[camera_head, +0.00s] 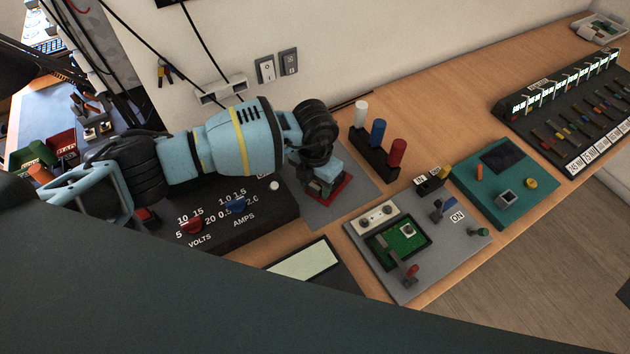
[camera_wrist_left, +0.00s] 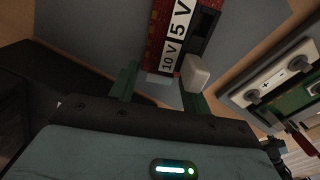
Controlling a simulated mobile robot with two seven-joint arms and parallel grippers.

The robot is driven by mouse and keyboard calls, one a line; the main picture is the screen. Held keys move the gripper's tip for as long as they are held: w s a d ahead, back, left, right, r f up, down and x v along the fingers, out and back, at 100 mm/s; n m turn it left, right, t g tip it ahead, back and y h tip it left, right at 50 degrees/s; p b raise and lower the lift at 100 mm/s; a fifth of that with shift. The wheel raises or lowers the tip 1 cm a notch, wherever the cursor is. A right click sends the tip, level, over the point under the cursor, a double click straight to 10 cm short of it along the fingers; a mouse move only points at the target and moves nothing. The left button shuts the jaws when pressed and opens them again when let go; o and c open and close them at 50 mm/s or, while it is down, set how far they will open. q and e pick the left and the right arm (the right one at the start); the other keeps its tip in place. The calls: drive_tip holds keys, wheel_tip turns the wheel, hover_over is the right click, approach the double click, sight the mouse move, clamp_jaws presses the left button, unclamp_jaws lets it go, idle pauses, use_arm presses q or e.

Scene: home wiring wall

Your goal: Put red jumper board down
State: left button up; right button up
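The red jumper board (camera_wrist_left: 158,38) lies on a grey mat (camera_head: 352,200), with a dark strip and white "10 V" and "5 V" labels on it. A white block (camera_wrist_left: 197,72) stands at its near end. In the head view only red edges of the board (camera_head: 341,190) show under my left gripper (camera_head: 323,182). In the left wrist view, the green fingers of my left gripper (camera_wrist_left: 160,88) are spread apart near the board's near end, the right one close to the white block. A gap shows beside the left finger. Contact with the board is unclear. My right gripper is not in view.
A black meter box (camera_head: 240,228) is left of the mat. A rack with white, blue and red pegs (camera_head: 375,152) stands behind to the right. A grey switch panel (camera_head: 450,240) and a teal panel (camera_head: 510,205) are to the right. Bare wood lies beyond the teal panel.

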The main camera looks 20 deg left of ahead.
use_arm(q)
wheel_tip(320, 180, up, 12)
drive_tip(key=p, duration=0.1)
drive_tip(key=shift+r, duration=0.2)
idle(0.5)
idle(0.5)
